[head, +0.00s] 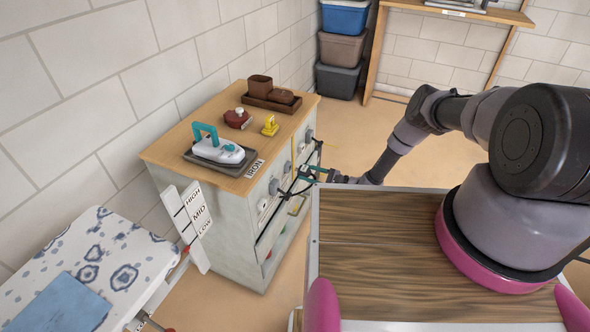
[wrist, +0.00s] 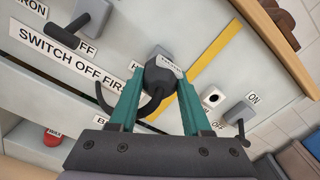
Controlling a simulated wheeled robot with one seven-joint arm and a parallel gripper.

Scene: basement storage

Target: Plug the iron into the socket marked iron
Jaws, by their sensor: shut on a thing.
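The teal and white iron (head: 219,149) rests on a grey tray on top of the cabinet, by a label (head: 255,168) reading IRON. My gripper (head: 308,174) is at the cabinet's front. In the wrist view, its teal fingers (wrist: 160,85) are shut on a dark grey plug (wrist: 159,74) with a small unreadable label and a black cord (wrist: 104,98). The plug is close to the panel; whether it touches or sits in a socket is hidden. At the panel's upper left is a partly cut-off label (wrist: 33,8) ending in RON, beside a grey switch (wrist: 92,18) near OFF.
A SWITCH OFF FIRST label (wrist: 75,53) and a yellow stripe (wrist: 216,53) mark the panel. Right of the stripe are a small round fitting (wrist: 212,97) and another switch (wrist: 238,112) between ON and OFF. An ironing board (head: 95,255) stands left of the cabinet.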

